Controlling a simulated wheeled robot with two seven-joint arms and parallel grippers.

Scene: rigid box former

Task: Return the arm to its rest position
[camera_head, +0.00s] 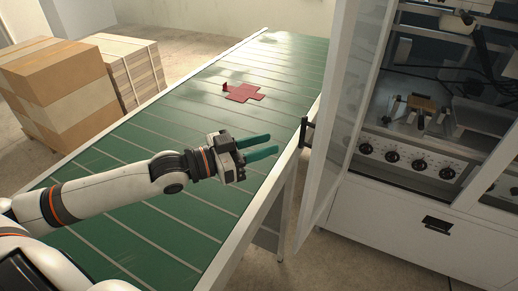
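My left arm (110,193) reaches in from the left over the green conveyor. Its gripper (267,146) has two green fingers that stand apart with nothing between them. It is above the belt near its right edge, nearer to me than the red cross-shaped flat piece. My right gripper is not in view.
The green conveyor (150,225) has white cross lines and a pale rim. A red cross-shaped flat blank (243,93) lies on it with one flap raised. Stacked boxes (60,90) and a pallet stack (128,68) stand left. A machine cabinet (420,215) with an open glass door (345,100) stands right.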

